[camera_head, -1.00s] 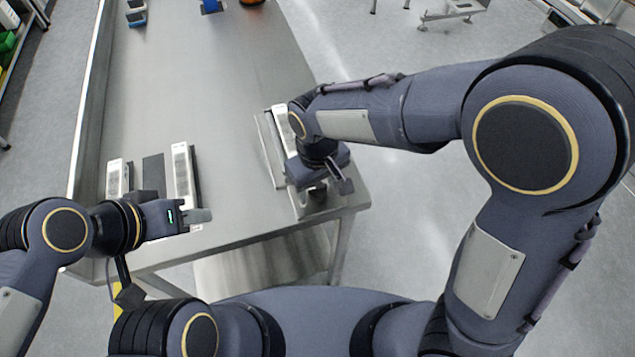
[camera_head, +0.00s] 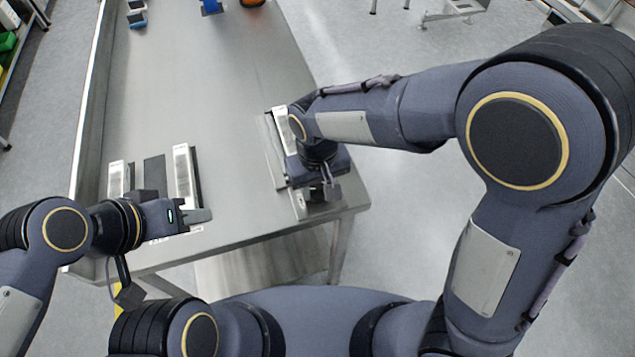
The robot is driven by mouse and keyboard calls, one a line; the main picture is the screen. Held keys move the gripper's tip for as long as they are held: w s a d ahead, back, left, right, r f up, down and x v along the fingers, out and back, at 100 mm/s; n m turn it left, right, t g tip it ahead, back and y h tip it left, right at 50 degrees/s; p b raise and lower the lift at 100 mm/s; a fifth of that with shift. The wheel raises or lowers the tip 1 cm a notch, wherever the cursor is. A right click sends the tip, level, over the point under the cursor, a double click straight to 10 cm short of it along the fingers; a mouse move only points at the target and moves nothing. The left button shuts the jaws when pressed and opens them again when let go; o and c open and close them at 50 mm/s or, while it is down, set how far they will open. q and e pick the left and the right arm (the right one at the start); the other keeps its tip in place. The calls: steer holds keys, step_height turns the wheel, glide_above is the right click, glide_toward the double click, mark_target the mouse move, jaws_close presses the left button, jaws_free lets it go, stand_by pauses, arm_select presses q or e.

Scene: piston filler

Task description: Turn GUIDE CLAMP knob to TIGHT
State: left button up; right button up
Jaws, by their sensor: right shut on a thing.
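My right gripper (camera_head: 326,192) points down over the near end of the metal fixture (camera_head: 300,204) at the table's right front corner. It is shut on a knob there. The knob is mostly hidden by the fingers and wrist, and no label or TIGHT mark can be read. My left gripper (camera_head: 198,215) is held sideways above the table's front edge at the left, away from the fixture. It is seen side-on, so its jaw gap cannot be judged. No object shows at its fingertips.
The steel table (camera_head: 205,85) is clear through its middle. A pale panel (camera_head: 184,172) and a dark strip (camera_head: 154,172) lie beside my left gripper. A blue object (camera_head: 211,6) and an orange-and-black object (camera_head: 252,3) stand at the far end.

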steer(key=m+p, duration=0.1)
steer(key=m, duration=0.3)
steer(key=shift+r+m, duration=0.15)
steer(key=shift+m, duration=0.15)
steer(key=m+p, duration=0.1)
steer(key=m, duration=0.2)
steer(key=shift+m+p, duration=0.3)
steer(key=shift+m, duration=0.1)
steer(key=m+p, duration=0.1)
steer(key=m, duration=0.3)
steer(key=shift+p, duration=0.35)
steer(key=shift+m+p, duration=0.65)
steer(key=shift+m, duration=0.85)
steer(key=o, duration=1)
